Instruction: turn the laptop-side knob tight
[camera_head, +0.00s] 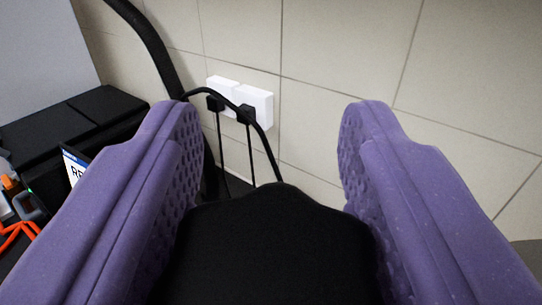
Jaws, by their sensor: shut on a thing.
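My gripper (271,112) has two purple, dimpled fingers standing wide apart on either side of a large black thing with a lobed top edge, which I take to be the knob (280,250). The knob fills the lower middle of the view and reaches the inner face of both fingers, so the gripper is shut on it. Its lower part is cut off by the picture's edge. What it is threaded on is hidden, so I cannot tell how tight it is. No laptop can be made out clearly.
Behind is a beige tiled wall with white sockets (254,106) and black plugs with hanging cables. A thick black curved tube (150,40) rises at upper left. A black box (70,125), a small printed label (74,166) and an orange cable (18,232) are at left.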

